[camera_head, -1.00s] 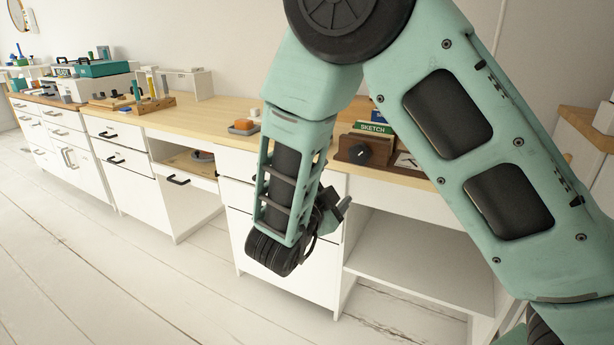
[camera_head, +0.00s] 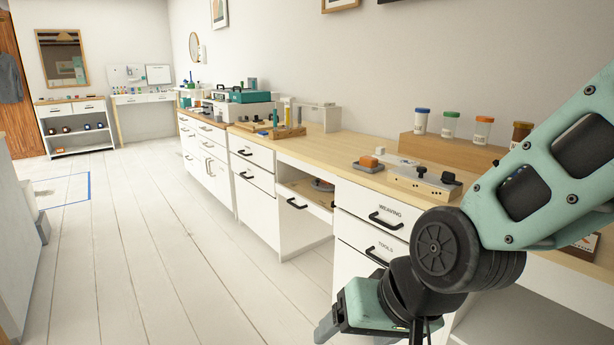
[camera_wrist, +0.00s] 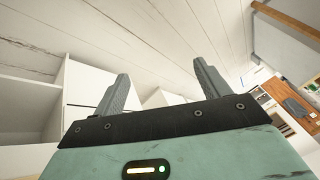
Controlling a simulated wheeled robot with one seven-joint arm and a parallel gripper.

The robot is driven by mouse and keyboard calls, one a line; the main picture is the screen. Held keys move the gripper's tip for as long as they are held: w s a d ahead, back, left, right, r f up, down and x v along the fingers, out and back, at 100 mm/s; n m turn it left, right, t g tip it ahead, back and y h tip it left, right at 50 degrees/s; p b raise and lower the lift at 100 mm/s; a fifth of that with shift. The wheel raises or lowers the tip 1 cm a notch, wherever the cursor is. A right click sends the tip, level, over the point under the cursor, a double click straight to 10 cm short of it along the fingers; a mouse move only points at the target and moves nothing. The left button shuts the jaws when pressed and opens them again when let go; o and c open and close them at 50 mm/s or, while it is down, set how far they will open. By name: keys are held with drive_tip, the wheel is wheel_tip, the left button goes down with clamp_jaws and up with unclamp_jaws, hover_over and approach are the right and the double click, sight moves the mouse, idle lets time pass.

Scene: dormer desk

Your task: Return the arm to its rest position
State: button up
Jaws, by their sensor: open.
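My arm (camera_head: 560,165) comes in from the right in the head view and folds at a dark round joint near the lower right. Its lower end, green and black, hangs in front of the white drawers; the fingers are mostly out of that view. In the wrist view my gripper (camera_wrist: 165,88) shows two grey fingers spread wide apart with nothing between them. White cabinet fronts (camera_wrist: 85,85) lie beyond the fingers.
The long wooden desk (camera_head: 350,147) runs along the wall, close to my arm. One drawer (camera_head: 305,195) under it stands open. Lidded jars (camera_head: 449,125) stand on a wooden riser. The plank floor (camera_head: 150,240) at left is clear.

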drive_tip(key=s+d+n+g+h, duration=0.3)
drive_tip(key=s+d+n, duration=0.35)
drive_tip(key=s, duration=0.45)
wheel_tip(320, 180, up, 26)
drive_tip(key=d+p, duration=0.1)
drive_tip(key=p, duration=2.4)
drive_tip(key=shift+g+h+p, duration=0.3)
